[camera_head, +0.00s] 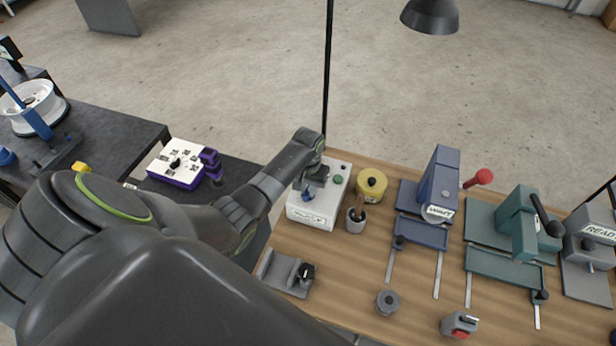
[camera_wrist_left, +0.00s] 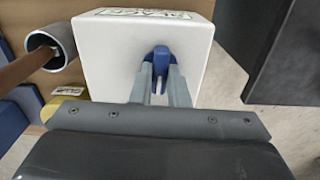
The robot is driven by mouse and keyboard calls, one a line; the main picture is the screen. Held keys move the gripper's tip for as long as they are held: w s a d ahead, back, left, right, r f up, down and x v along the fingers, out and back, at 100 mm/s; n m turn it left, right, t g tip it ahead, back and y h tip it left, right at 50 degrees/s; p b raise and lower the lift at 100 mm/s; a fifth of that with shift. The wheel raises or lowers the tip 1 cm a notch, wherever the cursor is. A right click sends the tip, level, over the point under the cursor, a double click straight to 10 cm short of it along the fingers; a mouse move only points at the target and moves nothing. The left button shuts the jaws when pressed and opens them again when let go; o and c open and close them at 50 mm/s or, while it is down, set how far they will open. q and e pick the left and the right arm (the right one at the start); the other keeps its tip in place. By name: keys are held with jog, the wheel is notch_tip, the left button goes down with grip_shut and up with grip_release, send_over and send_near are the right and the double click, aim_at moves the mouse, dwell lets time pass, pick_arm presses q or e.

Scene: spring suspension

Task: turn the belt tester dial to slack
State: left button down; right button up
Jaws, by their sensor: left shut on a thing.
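The belt tester is a white box (camera_head: 312,212) at the left end of the wooden table, with a green button on top and a label on its front edge that appears to read SLACK. It also fills the upper middle of the left wrist view (camera_wrist_left: 125,50), with the label at its far edge. Its blue dial (camera_wrist_left: 160,56) sits on the top face. My left gripper (camera_wrist_left: 161,72) is shut on the blue dial, with a finger on each side. In the head view the left gripper (camera_head: 312,178) is over the box and partly hides the dial. My right gripper is not in view.
A cup with a brown handle in it (camera_head: 356,220) and a yellow round container (camera_head: 371,184) stand close right of the box. A blue press (camera_head: 438,190) and a teal press (camera_head: 515,225) stand further right. A grey bracket (camera_head: 285,272) lies in front.

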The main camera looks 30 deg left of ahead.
pick_arm(q)
jog(key=shift+n, duration=0.3)
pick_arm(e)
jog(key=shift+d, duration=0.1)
pick_arm(q)
jog(key=c, duration=1.4)
grip_release()
